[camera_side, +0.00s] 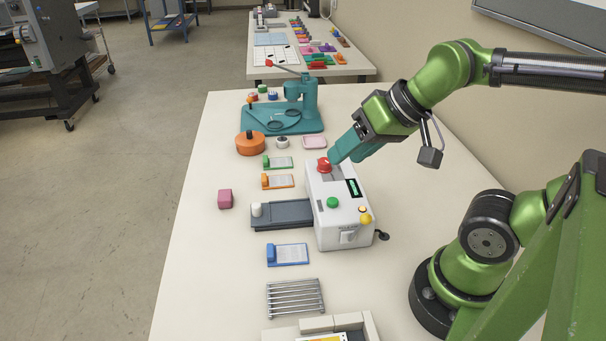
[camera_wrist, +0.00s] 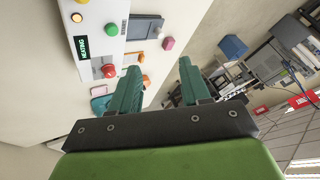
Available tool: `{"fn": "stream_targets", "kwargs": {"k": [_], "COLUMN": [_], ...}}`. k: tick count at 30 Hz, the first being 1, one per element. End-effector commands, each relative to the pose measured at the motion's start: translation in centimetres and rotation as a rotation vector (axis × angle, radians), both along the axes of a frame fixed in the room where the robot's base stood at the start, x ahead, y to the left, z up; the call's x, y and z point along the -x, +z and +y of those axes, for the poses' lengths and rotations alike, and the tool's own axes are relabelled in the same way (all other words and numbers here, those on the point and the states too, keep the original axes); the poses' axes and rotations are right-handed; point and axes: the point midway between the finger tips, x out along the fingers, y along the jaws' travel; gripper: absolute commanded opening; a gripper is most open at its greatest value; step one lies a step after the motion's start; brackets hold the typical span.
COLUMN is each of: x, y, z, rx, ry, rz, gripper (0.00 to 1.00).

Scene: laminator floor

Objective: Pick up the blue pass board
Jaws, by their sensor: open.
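The blue pass board (camera_side: 291,254) lies flat on the white table in the side view, in front of the laminator's grey tray. It has a raised blue block at its left end and a pale sheet on top. I cannot make it out in the wrist view. My gripper (camera_side: 343,152) has teal fingers and is above the back of the white laminator, close to the red button, well away from the blue board. In the wrist view my gripper (camera_wrist: 158,68) is open, with nothing between its fingers.
The white laminator (camera_side: 338,232) with its grey tray (camera_side: 285,215) stands beyond the blue board. Orange (camera_side: 283,181) and green (camera_side: 283,162) boards lie farther back. A pink block (camera_side: 225,199) is at left. A metal rack (camera_side: 294,298) is nearer the camera.

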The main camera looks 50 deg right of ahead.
Motion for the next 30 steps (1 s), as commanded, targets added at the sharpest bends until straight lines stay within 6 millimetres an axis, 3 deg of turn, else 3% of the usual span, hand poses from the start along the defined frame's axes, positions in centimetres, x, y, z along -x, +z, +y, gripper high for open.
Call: {"fn": "stream_targets", "kwargs": {"k": [8, 16, 25, 30], "x": [-0.4, -5.0, -10.1, -11.5], "y": [-1.2, -3.7, -7.5, -6.8], "z": [1.0, 4.9, 9.3, 9.5], "rx": [0.001, 0.023, 0.065, 0.043], "ry": [0.041, 0.08, -0.183, -0.387], "rz": [0.057, 0.328, 0.614, 0.644], "gripper": [0.47, 0.47, 0.47, 0.47]}}
